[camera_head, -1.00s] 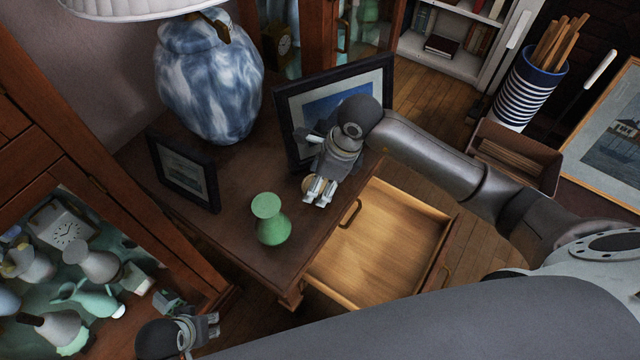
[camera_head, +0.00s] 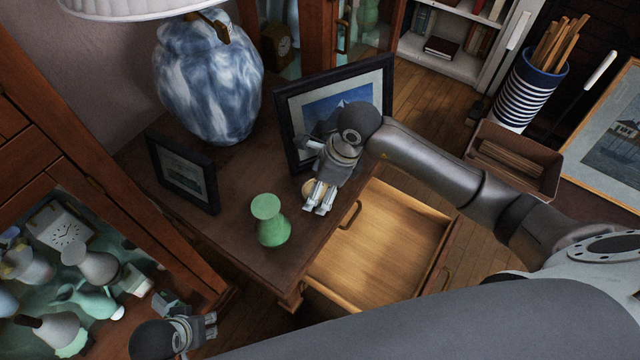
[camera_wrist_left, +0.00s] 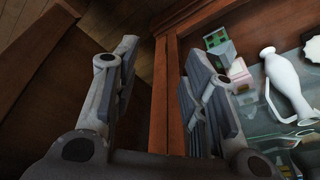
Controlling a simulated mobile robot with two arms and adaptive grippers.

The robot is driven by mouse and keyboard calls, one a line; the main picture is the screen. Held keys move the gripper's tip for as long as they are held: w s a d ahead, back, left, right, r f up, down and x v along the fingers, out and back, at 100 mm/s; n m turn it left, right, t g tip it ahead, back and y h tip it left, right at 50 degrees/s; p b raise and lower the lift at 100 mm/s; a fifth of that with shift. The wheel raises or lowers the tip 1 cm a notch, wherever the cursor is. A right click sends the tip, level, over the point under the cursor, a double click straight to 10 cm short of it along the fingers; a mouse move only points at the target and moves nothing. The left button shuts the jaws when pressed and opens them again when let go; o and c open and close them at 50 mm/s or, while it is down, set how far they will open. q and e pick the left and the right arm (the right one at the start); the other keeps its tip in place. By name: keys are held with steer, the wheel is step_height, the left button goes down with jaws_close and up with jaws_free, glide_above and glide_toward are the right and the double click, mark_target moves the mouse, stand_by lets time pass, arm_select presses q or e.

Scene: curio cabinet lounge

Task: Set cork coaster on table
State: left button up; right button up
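The cork coaster, a small tan disc (camera_head: 307,187), shows partly on the dark wooden table (camera_head: 240,187); my right gripper (camera_head: 319,211) covers the rest of it. That gripper is above the table's right part, its two fingers slightly apart with nothing visible between them. My left gripper (camera_head: 212,329) is low at the left, beside the glass cabinet and away from the table. In the left wrist view its fingers (camera_wrist_left: 155,85) stand apart and empty.
A green vase (camera_head: 271,222), a blue-white lamp (camera_head: 208,80) and two picture frames, one small (camera_head: 184,175) and one larger (camera_head: 338,100), stand on the table. An empty drawer (camera_head: 385,250) is pulled out. The glass cabinet (camera_head: 165,245) holds several ornaments.

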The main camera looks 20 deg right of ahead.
steer(key=shift+r, duration=0.15)
arm_select(q)
step_height(320, 180, down, 7)
steer(key=s+p, duration=0.1)
steer(key=p, duration=0.1)
arm_select(e)
steer(key=v, duration=1.1)
steer(key=shift+r, duration=0.4)
arm_select(q)
steer(key=shift+s, duration=0.15)
arm_select(e)
steer(key=shift+s+d, duration=0.1)
steer(key=shift+s, duration=0.05)
